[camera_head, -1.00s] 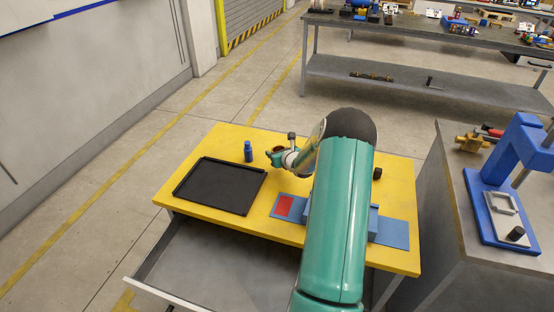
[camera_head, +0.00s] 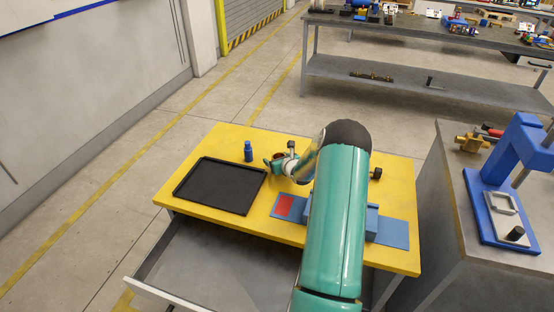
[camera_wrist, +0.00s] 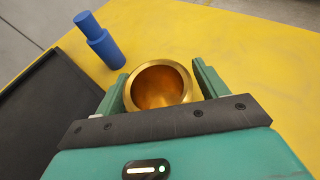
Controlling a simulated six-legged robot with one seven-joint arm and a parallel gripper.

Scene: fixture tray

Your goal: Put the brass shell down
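The brass shell (camera_wrist: 160,86) is a round, hollow, gold-coloured cup with its open mouth facing the wrist camera. My gripper (camera_wrist: 160,72) has one green finger on each side of it, and both appear to touch its wall. In the head view my gripper (camera_head: 280,161) is low over the yellow table (camera_head: 224,145), behind my arm. The shell is hard to make out there. Its underside is hidden, so I cannot tell whether it touches the table.
A blue bottle-shaped part (camera_head: 248,151) stands left of my gripper, also in the wrist view (camera_wrist: 100,40). A black tray (camera_head: 181,190) lies at the table's left. A blue fixture plate (camera_head: 394,233) with a red patch (camera_head: 285,207) is partly behind my arm. Yellow table beyond the gripper is clear.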

